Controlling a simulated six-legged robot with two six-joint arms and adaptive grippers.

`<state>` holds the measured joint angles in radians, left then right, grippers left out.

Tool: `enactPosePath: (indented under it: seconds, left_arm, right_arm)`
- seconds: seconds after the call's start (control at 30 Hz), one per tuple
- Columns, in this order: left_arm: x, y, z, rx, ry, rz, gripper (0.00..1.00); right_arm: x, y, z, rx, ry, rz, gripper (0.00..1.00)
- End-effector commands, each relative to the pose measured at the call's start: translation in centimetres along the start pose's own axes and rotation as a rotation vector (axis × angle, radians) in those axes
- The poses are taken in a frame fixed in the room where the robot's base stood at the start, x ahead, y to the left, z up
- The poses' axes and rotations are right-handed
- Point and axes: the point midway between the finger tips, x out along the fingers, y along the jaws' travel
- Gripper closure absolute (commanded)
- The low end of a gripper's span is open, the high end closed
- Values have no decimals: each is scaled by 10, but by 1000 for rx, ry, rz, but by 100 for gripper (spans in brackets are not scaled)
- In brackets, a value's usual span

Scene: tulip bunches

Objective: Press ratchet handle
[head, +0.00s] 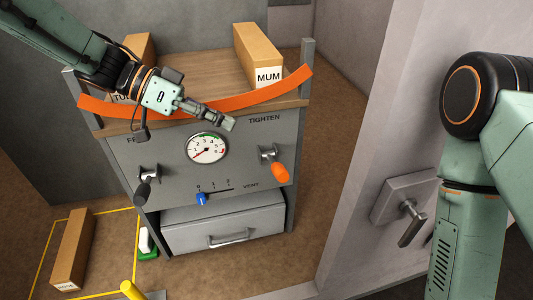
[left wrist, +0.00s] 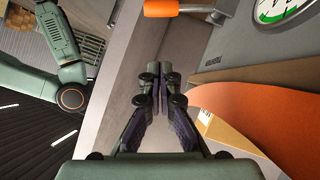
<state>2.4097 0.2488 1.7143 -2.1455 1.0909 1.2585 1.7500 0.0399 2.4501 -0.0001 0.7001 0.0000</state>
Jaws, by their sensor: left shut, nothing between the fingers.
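The ratchet handle with an orange grip (head: 280,172) juts from the right of the grey cabinet front, under the word TIGHTEN. Its orange grip also shows at the top of the left wrist view (left wrist: 160,8). My left gripper (head: 230,124) is shut and empty in front of the cabinet's upper front, up and left of the handle in the head view. In the left wrist view its closed fingertips (left wrist: 160,72) are apart from the handle. A round gauge (head: 207,148) sits left of the handle. My right gripper is outside the views.
An orange strap (head: 250,101) sags across the cabinet top, in front of a MUM box (head: 258,55). A black-gripped handle (head: 143,190) and a blue slider knob (head: 201,199) are on the front, above a drawer (head: 225,232). A door lever (head: 411,228) is at right.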

Motion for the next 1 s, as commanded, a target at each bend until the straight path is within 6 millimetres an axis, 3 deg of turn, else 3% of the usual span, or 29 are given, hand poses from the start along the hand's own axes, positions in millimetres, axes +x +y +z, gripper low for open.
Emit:
enactPosePath:
  seconds: [0.5, 0.7, 1.0]
  left_arm:
    - [94, -1, 4, -2, -4, 3, 100]
    - [111, -2, 22, -2, -2, 1, 100]
    - [117, -2, 28, 1, -1, 0, 100]
  right_arm:
    - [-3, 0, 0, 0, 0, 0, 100]
    - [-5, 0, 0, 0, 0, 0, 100]
    - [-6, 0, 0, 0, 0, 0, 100]
